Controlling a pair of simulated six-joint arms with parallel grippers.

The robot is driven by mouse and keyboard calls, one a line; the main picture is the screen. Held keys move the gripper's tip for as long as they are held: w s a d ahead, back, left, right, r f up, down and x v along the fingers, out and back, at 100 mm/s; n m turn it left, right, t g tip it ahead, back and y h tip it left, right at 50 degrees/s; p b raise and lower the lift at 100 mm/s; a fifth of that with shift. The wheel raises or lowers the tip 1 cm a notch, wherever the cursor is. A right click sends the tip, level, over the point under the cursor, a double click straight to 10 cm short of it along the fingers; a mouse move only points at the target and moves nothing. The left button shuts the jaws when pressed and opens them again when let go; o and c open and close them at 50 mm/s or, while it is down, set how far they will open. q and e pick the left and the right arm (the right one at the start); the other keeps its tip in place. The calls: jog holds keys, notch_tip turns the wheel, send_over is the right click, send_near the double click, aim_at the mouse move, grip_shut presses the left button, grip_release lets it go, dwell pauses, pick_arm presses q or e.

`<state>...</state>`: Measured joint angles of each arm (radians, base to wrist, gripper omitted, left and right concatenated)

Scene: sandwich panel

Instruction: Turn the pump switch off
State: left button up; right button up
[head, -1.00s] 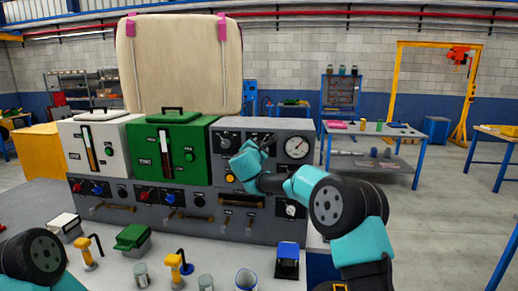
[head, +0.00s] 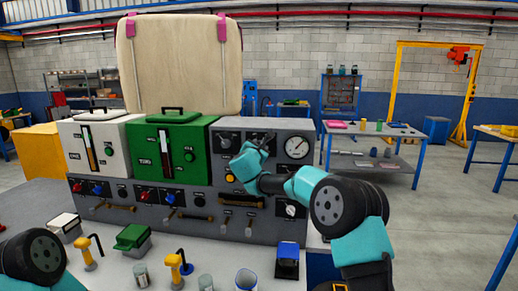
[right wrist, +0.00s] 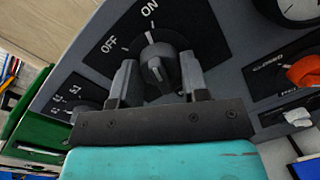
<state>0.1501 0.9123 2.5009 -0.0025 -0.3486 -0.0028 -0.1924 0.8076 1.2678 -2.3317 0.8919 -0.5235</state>
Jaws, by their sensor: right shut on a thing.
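The pump switch (right wrist: 157,68) is a dark rotary knob on a black plate marked OFF and ON in the right wrist view. A white mark at its upper side lies towards ON. My right gripper (right wrist: 159,78) has one finger on each side of the knob and is shut on it. In the head view my right gripper (head: 257,149) is at the upper right of the grey panel (head: 275,215), and its fingers and arm hide the switch. My left arm shows at the lower left, but its gripper is out of the picture.
A round gauge (head: 297,146) sits just right of the switch. A green box (head: 178,158) and a white box (head: 93,146) stand to the left. An orange knob (right wrist: 304,72) is close right of my gripper. Several small items stand on the bench in front.

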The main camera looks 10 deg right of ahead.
jog(key=n, duration=0.5)
jog(key=shift+f+n+t, duration=0.1)
jog(key=shift+n+t, duration=0.2)
jog(key=shift+t, duration=0.1)
jog(key=shift+d+n+y, duration=0.15)
jog(key=shift+n+y, duration=0.15)
jog(key=shift+n, duration=2.2)
jog(key=o, duration=0.9)
jog(key=shift+s, duration=0.1)
jog(key=v, duration=1.7)
jog(key=shift+s+f, duration=0.15)
jog(key=shift+f, duration=0.1)
